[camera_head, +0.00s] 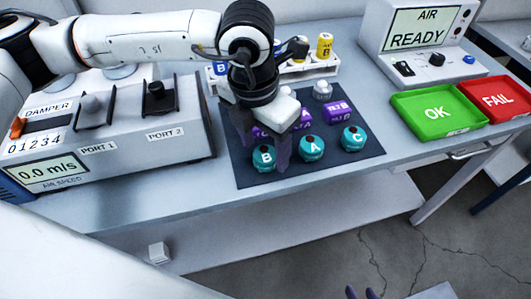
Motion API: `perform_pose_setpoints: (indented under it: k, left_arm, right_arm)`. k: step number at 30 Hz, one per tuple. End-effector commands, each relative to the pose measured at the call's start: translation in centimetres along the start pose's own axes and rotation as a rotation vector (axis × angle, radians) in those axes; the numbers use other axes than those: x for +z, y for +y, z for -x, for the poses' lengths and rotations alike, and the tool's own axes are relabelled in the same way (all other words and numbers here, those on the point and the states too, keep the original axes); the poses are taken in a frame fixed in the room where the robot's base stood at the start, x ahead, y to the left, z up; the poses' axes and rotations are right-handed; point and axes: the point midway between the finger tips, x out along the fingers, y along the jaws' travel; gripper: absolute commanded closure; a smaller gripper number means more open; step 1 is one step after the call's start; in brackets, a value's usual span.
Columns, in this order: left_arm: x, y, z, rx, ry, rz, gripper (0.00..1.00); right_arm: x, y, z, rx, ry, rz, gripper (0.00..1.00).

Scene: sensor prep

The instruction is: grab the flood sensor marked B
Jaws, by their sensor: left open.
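The flood sensor marked B (264,159) is a round teal puck with a white letter, at the left of the front row on a dark mat (345,170). Similar teal sensors marked A (311,149) and C (352,139) sit to its right. My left gripper (265,147) is open and points down at sensor B. One dark purple finger is at its back left and the other at its right. I cannot tell whether they touch it. Only the purple fingertips of my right gripper (361,293) show at the bottom edge, apart and empty.
Purple sensors (338,113) and a white one (322,91) stand behind the teal row. A rack with a yellow sensor (324,46) is at the back. The damper box (180,135) is left; green OK (437,131) and red FAIL (497,119) trays are right.

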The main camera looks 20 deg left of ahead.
Motion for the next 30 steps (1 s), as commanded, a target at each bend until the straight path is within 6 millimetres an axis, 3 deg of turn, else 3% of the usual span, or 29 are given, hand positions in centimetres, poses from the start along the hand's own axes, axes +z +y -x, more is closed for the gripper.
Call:
perform_pose_setpoints:
  k: [4, 11, 19, 26, 30]
  left_arm:
    - [0.0, 0.0, -1.2, 0.0, 0.0, 0.0, 0.4]
    - [0.0, 0.0, -1.4, -0.001, 0.0, 0.0, 0.4]
    - [0.0, 0.0, -1.4, -0.001, 0.0, 0.0, 0.85]
    - [0.0, 0.0, -1.2, -0.001, -0.001, 0.0, 0.86]
    - [0.2, 0.0, 0.0, -0.001, -0.003, 0.0, 0.86]
  right_arm:
    - [-0.1, 0.2, 0.1, 0.003, 0.001, -0.002, 0.69]
    - [-0.1, 0.2, 0.1, 0.004, 0.002, -0.002, 0.69]
    - [0.0, 0.2, 0.0, 0.004, 0.002, -0.001, 0.69]
    - [0.0, 0.2, 0.0, 0.004, 0.001, 0.0, 0.69]
    - [0.1, 0.2, -0.1, 0.004, 0.0, 0.001, 0.69]
